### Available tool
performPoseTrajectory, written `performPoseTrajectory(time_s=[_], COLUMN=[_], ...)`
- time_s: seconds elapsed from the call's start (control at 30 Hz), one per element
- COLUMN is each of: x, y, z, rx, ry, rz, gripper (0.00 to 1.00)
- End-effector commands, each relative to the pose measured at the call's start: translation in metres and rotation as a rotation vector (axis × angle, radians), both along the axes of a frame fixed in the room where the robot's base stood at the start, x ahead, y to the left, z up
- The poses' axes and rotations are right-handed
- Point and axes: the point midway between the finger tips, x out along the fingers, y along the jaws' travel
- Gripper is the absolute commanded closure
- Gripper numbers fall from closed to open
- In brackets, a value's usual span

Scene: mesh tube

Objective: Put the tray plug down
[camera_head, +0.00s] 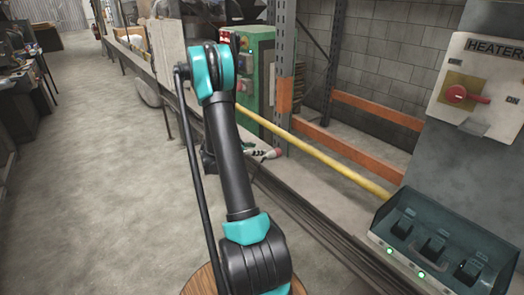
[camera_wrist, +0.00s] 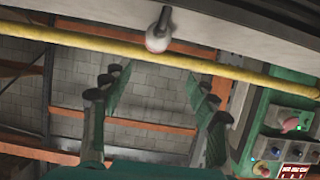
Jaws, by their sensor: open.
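A dark tray (camera_head: 378,240) sits at the lower right in the head view, below the heater panel. Three dark plug-like blocks stand in it: a left one (camera_head: 403,223), a middle one (camera_head: 436,243) and a right one (camera_head: 472,267). I cannot tell which is the tray plug. My gripper (camera_wrist: 160,95) is open in the wrist view, with its two green fingers wide apart and nothing seen between them. In the head view my arm hides most of it, well left of the tray. The tray does not show in the wrist view.
A yellow bar (camera_head: 315,153) runs from behind my arm to the tray; it also crosses the wrist view (camera_wrist: 100,43). A heater panel (camera_head: 480,85) with a red switch stands above the tray. A green cabinet (camera_head: 258,75) stands behind my arm. The floor at left is clear.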

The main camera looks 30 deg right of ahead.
Motion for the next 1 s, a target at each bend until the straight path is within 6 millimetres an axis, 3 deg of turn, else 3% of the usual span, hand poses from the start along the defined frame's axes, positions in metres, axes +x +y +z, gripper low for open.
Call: performPoseTrajectory(time_s=[0.23, 0.47, 0.77, 1.0], x=[-0.011, -0.047, -0.114, -0.178], y=[0.024, 0.08, 0.166, 0.238], z=[0.014, 0.035, 0.047, 0.045], rx=[0.064, 0.235, 0.425, 0.532], ry=[0.066, 0.243, 0.442, 0.557], rz=[0.058, 0.258, 0.592, 0.9], gripper=[0.41, 0.41, 0.41, 0.41])
